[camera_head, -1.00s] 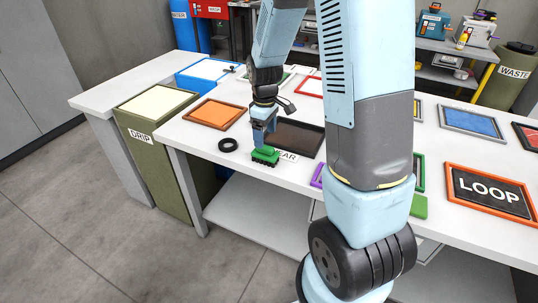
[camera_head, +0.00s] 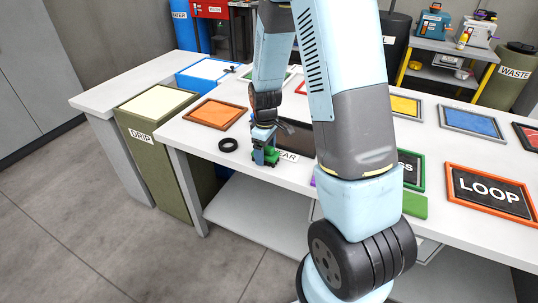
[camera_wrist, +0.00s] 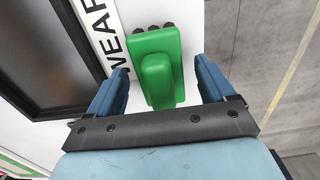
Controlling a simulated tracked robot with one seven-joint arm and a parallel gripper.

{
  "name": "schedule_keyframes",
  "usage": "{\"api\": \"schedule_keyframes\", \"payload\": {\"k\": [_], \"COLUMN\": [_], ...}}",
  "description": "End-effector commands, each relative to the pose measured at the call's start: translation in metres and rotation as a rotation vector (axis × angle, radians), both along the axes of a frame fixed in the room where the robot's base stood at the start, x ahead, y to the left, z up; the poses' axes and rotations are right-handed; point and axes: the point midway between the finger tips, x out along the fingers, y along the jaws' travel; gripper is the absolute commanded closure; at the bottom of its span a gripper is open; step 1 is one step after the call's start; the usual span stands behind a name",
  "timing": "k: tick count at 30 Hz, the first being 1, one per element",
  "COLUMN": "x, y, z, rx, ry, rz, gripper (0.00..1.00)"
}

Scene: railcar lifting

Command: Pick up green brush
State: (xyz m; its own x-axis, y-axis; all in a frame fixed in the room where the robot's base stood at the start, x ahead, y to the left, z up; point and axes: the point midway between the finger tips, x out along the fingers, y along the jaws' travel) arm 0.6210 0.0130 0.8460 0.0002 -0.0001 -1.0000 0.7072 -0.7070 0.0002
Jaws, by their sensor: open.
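The green brush (camera_head: 272,156) sits on the white table near its front edge, in front of the dark framed tray. In the wrist view the brush (camera_wrist: 157,66) has a raised green handle block on top, and dark bristle tips show at its far end. My gripper (camera_wrist: 161,72) is open, with one blue finger on each side of the brush and a visible gap on both sides. In the head view my gripper (camera_head: 264,147) is down at the brush and partly hides it.
A black ring (camera_head: 228,145) lies just left of the brush. The dark framed tray (camera_head: 296,134) is close behind, and an orange tray (camera_head: 215,114) lies further left. A green block (camera_head: 414,206) and the LOOP panel (camera_head: 490,192) lie to the right. The table's front edge is near.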

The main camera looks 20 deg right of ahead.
Motion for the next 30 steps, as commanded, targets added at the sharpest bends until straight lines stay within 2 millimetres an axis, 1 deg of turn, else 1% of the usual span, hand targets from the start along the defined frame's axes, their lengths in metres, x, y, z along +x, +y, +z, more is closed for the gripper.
{"api": "schedule_keyframes", "payload": {"k": [2,22,30], "x": [0.0,0.0001,0.0004], "y": [0.0,-0.0005,-0.0005], "z": [0.0001,0.0003,0.0016], "rx": [0.0,0.0,0.001], "ry": [0.0,0.0,-0.001], "rz": [0.0,-0.001,-0.001], "gripper": [0.17,0.81,0.82]}}
